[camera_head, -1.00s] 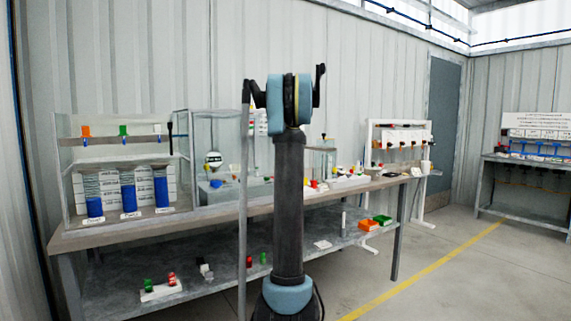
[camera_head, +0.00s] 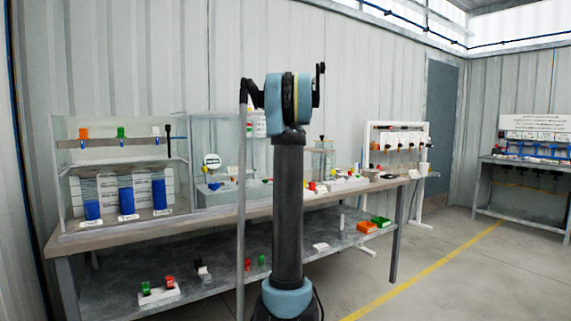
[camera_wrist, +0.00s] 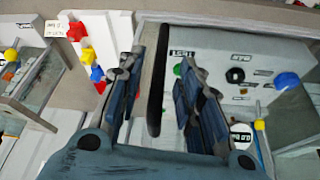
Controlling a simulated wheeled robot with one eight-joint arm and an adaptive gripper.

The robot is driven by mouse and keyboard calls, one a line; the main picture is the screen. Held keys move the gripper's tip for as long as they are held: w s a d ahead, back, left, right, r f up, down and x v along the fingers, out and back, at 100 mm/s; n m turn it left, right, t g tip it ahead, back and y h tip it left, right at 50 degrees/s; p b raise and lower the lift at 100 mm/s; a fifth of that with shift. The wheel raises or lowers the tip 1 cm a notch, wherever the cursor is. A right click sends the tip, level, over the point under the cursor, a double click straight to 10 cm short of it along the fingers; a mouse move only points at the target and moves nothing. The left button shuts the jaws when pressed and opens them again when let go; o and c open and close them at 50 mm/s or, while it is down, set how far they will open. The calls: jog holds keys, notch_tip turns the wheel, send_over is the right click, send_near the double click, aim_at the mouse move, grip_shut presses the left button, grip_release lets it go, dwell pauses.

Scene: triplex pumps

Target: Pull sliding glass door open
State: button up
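In the wrist view my gripper (camera_wrist: 160,105) is open. Its two dark fingers stand on either side of a long black upright handle (camera_wrist: 156,75), with a visible gap on both sides. Whether the fingertips reach past the handle is hard to tell. The handle lies over the edge of a glass-fronted enclosure (camera_wrist: 225,24); the clear pane itself is hard to make out. Inside is a light panel (camera_wrist: 215,65) with a green button and blue knob. In the head view this seems to be the glass enclosure (camera_head: 212,120) on the bench. My arm hides the gripper there.
A glass case (camera_head: 65,150) with several blue cylinders stands left on the workbench (camera_head: 130,230). Small coloured parts (camera_wrist: 85,55) lie left of my gripper in the wrist view. The lower shelf (camera_head: 215,275) holds loose parts. Floor (camera_head: 440,290) to the right is clear.

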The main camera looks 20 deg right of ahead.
jog(key=v, duration=0.7)
jog(key=shift+s+f, duration=0.1)
jog(key=s+a+f+g, duration=0.1)
jog(key=s+a+f, duration=0.75)
jog(key=s, duration=0.35)
jog(key=s+a+f, duration=0.7)
jog(key=s+a, duration=0.3)
jog(key=s, duration=0.3)
jog(key=s+a+f, duration=0.2)
jog(key=s+f, duration=0.9)
jog(key=f, duration=0.2)
jog(key=s+a+f+g, duration=0.1)
jog(key=s+a+f, duration=0.2)
jog(key=s+f, duration=0.9)
jog(key=shift+a+f, duration=0.25)
jog(key=shift+f, duration=0.25)
